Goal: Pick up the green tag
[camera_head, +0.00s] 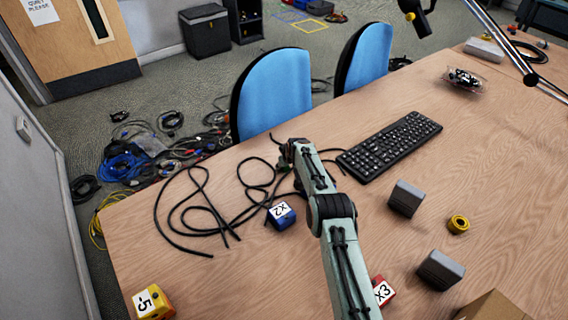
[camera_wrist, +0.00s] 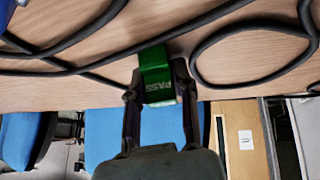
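The green tag (camera_wrist: 157,74) is a small block with "PASS" in pale letters. In the wrist view it sits between the two fingers of my gripper (camera_wrist: 158,84), one finger flush against each side, so the gripper looks shut on it. A dark cable (camera_wrist: 95,72) runs up to the tag. In the head view my gripper (camera_head: 291,150) is low over the table near its far edge, left of the keyboard, and the tag is hidden there.
Loose black cable (camera_head: 205,207) lies left of my gripper. A blue "x2" cube (camera_head: 281,215) is close by. A black keyboard (camera_head: 390,145) lies to the right. Blue chairs (camera_head: 272,93) stand behind the table edge. Grey blocks (camera_head: 405,198) and a yellow roll (camera_head: 458,224) are at right.

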